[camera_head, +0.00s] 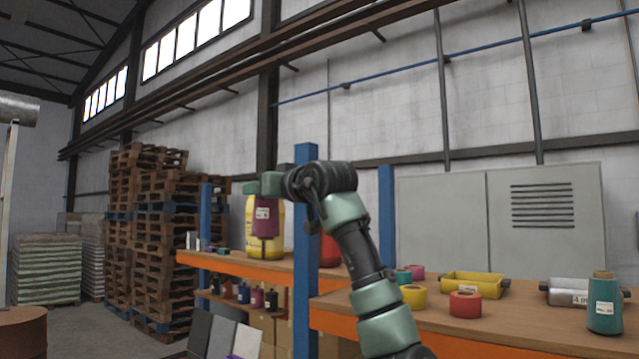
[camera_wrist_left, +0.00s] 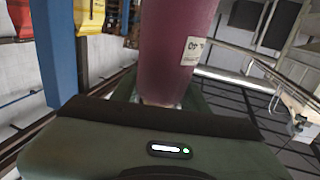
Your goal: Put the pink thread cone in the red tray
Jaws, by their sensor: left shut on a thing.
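The pink thread cone, dark pink with a white label, hangs from my left gripper (camera_head: 265,187) in the head view (camera_head: 266,214), in front of a yellow jug (camera_head: 249,238). In the left wrist view the cone (camera_wrist_left: 172,50) rises from the jaw, its label facing right. My left gripper is shut on the cone and holds it in the air. I do not see a red tray in either view; a red object (camera_head: 328,250) is partly hidden behind the blue post and my arm. My right gripper is not in view.
Blue posts (camera_head: 305,250) and orange-edged shelves stand around my arm. The right shelf holds a yellow tray (camera_head: 473,285), tape rolls (camera_head: 465,304), a metal roller (camera_head: 565,292) and a teal cone (camera_head: 604,305). Its front middle has bare wood. Small spools (camera_head: 256,298) stand on a lower shelf.

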